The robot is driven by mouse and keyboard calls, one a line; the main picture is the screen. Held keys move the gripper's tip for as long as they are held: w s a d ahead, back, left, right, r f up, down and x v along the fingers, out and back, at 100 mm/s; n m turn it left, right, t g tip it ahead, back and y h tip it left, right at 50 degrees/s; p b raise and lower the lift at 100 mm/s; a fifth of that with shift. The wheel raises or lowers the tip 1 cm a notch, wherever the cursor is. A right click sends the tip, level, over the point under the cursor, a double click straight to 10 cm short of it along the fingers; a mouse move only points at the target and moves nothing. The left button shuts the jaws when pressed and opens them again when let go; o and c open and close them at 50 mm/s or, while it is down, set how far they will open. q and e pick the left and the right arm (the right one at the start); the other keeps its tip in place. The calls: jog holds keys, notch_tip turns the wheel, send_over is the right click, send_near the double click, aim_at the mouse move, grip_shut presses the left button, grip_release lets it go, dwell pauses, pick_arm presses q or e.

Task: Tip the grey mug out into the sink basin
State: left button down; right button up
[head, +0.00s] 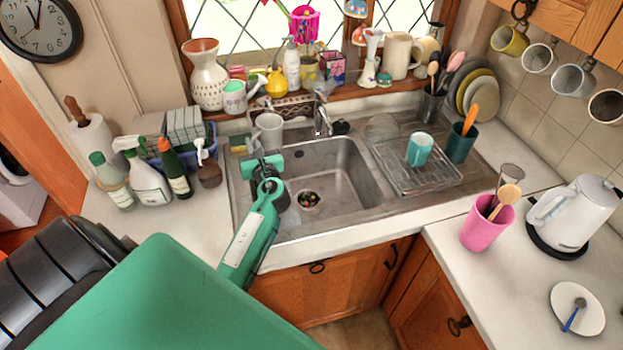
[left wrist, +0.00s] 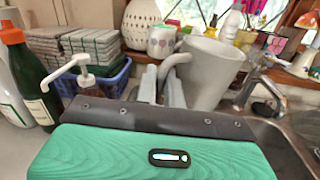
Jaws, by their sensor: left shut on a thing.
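The grey mug (head: 268,131) is held near the back left corner of the sink, about upright. It also shows large in the left wrist view (left wrist: 212,72), with its handle toward my fingers. My left gripper (head: 257,150) is shut on the mug's handle; the fingers show in the left wrist view (left wrist: 162,88). The sink basin (head: 345,178) lies right of and in front of the mug, with several small coloured bits at its drain. The mug's inside is hidden. My right gripper is out of view.
A faucet (head: 322,118) stands behind the basin. A teal mug (head: 419,149) sits on the drying rack (head: 405,178) at right. Bottles, including a green one (head: 174,170), and a blue basket (left wrist: 103,84) crowd the left counter. The basin is mostly clear.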

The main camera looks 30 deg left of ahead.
aim_at(275, 131)
pick_arm(q)
jog(key=d+m+b, duration=0.1)
jog(key=w+m+t+b, duration=0.1)
jog(key=m, duration=0.1)
jog(key=d+m+y+b, duration=0.1)
jog(key=b, duration=0.1)
jog(key=shift+w+d+r+m+t, duration=0.1)
jog(key=shift+w+d+m+t, duration=0.2)
jog(key=shift+w+d+r+m, duration=0.15)
jog(key=shift+d+m, duration=0.1)
jog(key=shift+m, duration=0.05)
jog(key=shift+w+d+r+m+t, duration=0.3)
jog(key=shift+d+r+m+t, duration=0.2)
jog(key=shift+r+m, duration=0.15)
jog(key=shift+w+d+f+m+t+b, duration=0.15)
jog(key=shift+m+t+b, duration=0.1)
jog(key=shift+m, duration=0.2)
jog(key=shift+s+d+f+m+t+b, duration=0.15)
jog(key=shift+m+b, duration=0.1)
jog(key=shift+m, duration=0.15)
jog(key=shift+w+d+f+m+t+b, duration=0.15)
jog(key=shift+m+t, duration=0.15)
jog(key=shift+m, duration=0.3)
jog(key=shift+w+d+r+m+t+b, duration=0.1)
jog(key=shift+m+t+b, duration=0.15)
jog(key=shift+m, duration=0.35)
jog(key=shift+w+d+f+m+t+b, duration=0.1)
jog(key=shift+m+t, duration=0.25)
jog(key=shift+m, duration=0.25)
